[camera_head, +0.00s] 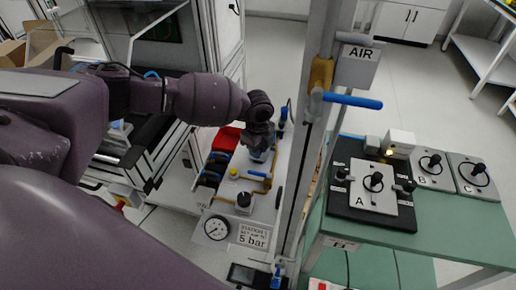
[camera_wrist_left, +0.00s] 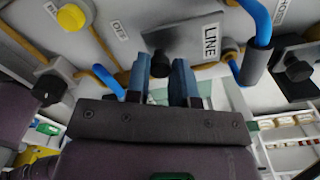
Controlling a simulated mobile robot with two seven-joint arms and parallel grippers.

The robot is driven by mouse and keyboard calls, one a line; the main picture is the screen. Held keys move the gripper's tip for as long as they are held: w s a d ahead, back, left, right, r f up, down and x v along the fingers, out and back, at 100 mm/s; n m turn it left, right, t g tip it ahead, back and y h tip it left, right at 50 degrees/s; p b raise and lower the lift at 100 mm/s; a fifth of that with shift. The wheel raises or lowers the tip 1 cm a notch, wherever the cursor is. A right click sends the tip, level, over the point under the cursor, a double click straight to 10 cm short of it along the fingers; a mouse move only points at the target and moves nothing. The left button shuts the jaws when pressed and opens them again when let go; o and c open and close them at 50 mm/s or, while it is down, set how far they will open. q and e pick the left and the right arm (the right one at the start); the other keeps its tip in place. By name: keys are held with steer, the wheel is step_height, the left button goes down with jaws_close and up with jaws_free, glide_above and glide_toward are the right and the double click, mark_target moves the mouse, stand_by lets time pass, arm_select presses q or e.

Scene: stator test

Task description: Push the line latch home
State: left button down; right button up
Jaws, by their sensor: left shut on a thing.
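The line latch shows in the left wrist view as a dark knob (camera_wrist_left: 160,62) beside a plate marked LINE (camera_wrist_left: 211,41). My left gripper (camera_wrist_left: 160,78) has a finger on each side of this knob and is shut on it. In the head view my left gripper (camera_head: 260,150) reaches down to the station panel (camera_head: 208,205), and my gripper hides the latch there. How far in the latch sits cannot be told. My right gripper is in neither view.
A blue lever (camera_head: 258,174), a yellow button (camera_head: 235,174) and a pressure gauge (camera_head: 216,228) sit close to the gripper. A post with an AIR sign (camera_head: 360,53) and a blue handle (camera_head: 352,101) stands to the right. Beyond it is a green table (camera_head: 455,215) with switch boxes.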

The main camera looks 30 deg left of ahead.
arm_select(q)
steer(key=shift+w+a+f+b, duration=0.1)
steer(key=shift+w+a+b, duration=0.15)
steer(key=shift+w, duration=0.4)
steer(key=shift+w+a+f+b, duration=0.1)
steer(key=shift+w+b, duration=0.25)
steer(key=shift+w, duration=0.3)
steer(key=shift+w+r, duration=0.1)
steer(key=shift+r, duration=0.15)
steer(key=c, duration=1)
jaws_free()
steer(key=shift+o, duration=0.2)
steer(key=shift+r, duration=0.3)
step_height(320, 180, up, 10)
steer(key=p, duration=0.2)
